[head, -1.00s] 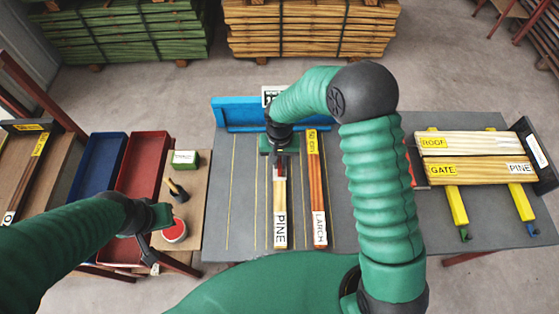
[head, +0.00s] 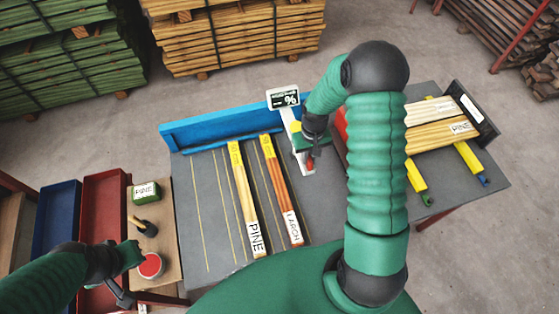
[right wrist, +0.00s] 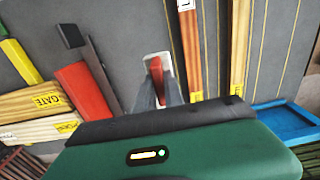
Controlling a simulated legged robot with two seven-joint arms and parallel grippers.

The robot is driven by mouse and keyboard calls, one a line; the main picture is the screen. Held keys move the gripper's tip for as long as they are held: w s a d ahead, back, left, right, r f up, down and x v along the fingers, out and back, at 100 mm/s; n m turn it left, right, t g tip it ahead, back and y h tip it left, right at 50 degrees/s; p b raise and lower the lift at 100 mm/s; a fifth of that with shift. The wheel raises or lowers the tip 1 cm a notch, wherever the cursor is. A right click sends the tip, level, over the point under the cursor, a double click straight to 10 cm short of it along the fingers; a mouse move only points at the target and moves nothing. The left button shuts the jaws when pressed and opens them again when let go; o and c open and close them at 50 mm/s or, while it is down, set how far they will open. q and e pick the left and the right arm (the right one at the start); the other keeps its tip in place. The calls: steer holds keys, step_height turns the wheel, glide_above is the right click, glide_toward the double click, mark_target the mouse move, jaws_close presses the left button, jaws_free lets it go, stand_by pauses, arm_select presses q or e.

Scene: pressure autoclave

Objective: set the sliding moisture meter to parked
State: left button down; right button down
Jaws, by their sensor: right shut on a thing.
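The moisture meter has a small display with a % sign (head: 284,98) above the blue fence (head: 230,121), and a white arm (head: 297,150) reaching from it over the grey table. A red handle (head: 310,164) is at the near end of the white arm. My right gripper (head: 312,152) is shut on this red handle, right of the LARCH board (head: 281,190). In the right wrist view the red handle (right wrist: 158,76) stands between the fingers over a white plate (right wrist: 157,58). My left gripper (head: 130,270) hangs near the red pot, far from the meter; its jaws are unclear.
A PINE board (head: 243,200) lies left of the LARCH board. Right of the meter are a red block (right wrist: 84,90) and a rack of boards (head: 440,125) on yellow bars. A red pot (head: 150,266), brush and trays stand at left. My right arm hides part of the table.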

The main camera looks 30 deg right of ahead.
steer(key=s+d, duration=0.2)
steer(key=d, duration=0.6)
steer(key=shift+r, duration=0.1)
steer(key=c, duration=1.6)
jaws_free()
steer(key=shift+s, duration=0.1)
steer(key=shift+o, duration=0.8)
steer(key=shift+d, duration=0.1)
step_height(320, 180, up, 16)
steer(key=b, duration=0.3)
steer(key=shift+d+r, duration=0.15)
steer(key=shift+r, duration=0.1)
